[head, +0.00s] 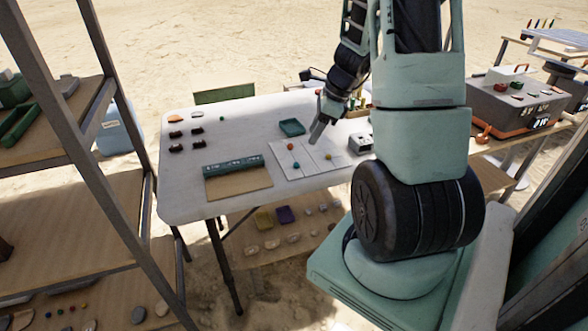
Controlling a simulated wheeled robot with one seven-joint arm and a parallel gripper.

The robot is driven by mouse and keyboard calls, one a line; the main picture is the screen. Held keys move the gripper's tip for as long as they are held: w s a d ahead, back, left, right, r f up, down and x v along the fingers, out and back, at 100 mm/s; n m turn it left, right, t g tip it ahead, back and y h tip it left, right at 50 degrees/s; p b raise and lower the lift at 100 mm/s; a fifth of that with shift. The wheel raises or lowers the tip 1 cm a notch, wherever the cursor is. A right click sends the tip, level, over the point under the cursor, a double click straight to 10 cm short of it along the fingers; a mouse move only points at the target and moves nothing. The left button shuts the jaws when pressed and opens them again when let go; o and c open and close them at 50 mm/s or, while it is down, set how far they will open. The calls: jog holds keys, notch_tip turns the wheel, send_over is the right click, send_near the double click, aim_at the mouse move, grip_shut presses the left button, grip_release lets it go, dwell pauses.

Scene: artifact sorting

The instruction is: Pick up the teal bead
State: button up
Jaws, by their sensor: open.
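A small green-teal bead (222,118) sits alone on the white table (230,140), toward its back left. It is the only bead I see that looks teal, though it is too small to be sure of the shade. My gripper (316,138) is over the right part of the table, well to the right of the bead and apart from it. It looks empty, and its jaws are open, though the fingers are small and seen partly side-on.
A white sheet (282,173) holds red (290,146), blue (295,165) and yellow (328,156) beads. A teal tray (291,127) stands behind it. A brown board with a dark green rack (234,166) lies front left. Several dark pieces (176,134) lie left of the bead.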

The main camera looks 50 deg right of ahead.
send_over(297, 163)
jog(key=s+d, duration=0.2)
notch_tip(297, 163, down, 5)
jog(key=shift+s+d+r+b, duration=0.1)
jog(key=shift+r+b, duration=0.1)
jog(key=shift+b, duration=0.2)
jog(key=shift+a+b+x, duration=0.15)
jog(key=shift+b+x, duration=0.2)
jog(key=shift+x, duration=1)
jog(key=shift+a+b+x, duration=0.15)
jog(key=shift+b+x, duration=0.15)
jog(key=shift+x, duration=1)
jog(key=shift+r, duration=0.1)
grip_shut()
